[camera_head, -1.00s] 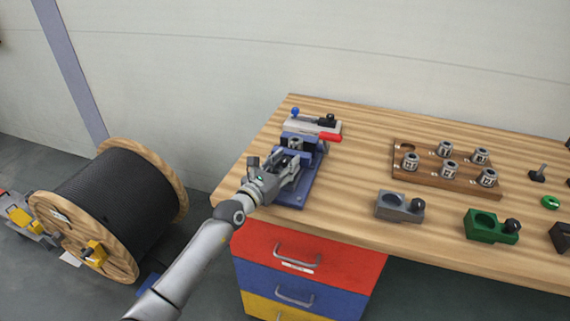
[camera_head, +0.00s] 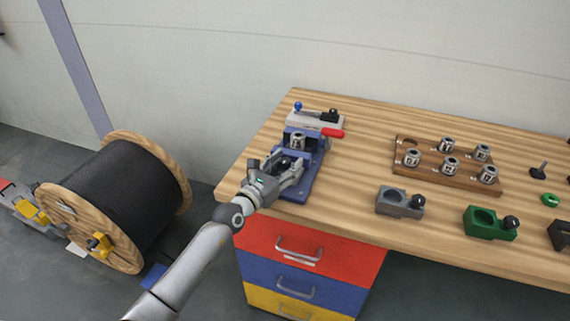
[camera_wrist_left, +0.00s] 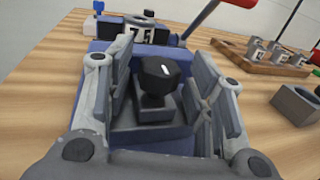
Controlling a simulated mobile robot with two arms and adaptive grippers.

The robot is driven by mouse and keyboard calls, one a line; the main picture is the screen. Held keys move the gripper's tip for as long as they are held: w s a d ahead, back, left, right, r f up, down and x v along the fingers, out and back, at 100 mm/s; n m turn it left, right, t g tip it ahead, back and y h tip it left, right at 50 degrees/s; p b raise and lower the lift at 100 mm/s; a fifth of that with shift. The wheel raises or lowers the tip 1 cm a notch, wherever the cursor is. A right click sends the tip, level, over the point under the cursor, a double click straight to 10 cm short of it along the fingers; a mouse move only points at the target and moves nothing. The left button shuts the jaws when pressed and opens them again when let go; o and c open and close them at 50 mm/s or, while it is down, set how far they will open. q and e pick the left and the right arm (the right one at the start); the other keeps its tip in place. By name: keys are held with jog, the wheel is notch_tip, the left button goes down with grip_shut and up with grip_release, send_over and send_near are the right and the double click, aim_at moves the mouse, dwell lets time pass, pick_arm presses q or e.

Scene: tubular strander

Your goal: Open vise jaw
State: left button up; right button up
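The blue vise (camera_head: 309,176) stands at the left end of the wooden bench. A metal cylinder (camera_head: 298,141) sits at its jaws; its number plate shows in the left wrist view (camera_wrist_left: 143,33). A black knob on a grey block (camera_wrist_left: 158,73) is at the vise's front. My left gripper (camera_head: 291,169) is over this front part. Its fingers (camera_wrist_left: 163,100) are spread on both sides of the knob, with gaps visible, so it is open. The fingers partly hide the vise's front. My right gripper is not in view.
A red-ended handle (camera_head: 332,133) sticks out right of the vise. A brown rack (camera_head: 402,171) with several metal cylinders, a grey holder (camera_head: 399,203) and a green holder (camera_head: 490,225) stand to the right. A cable reel (camera_head: 115,200) is on the floor at left.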

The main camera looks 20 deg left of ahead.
pick_arm(q)
jog(key=v, duration=1.2)
dwell(0.5)
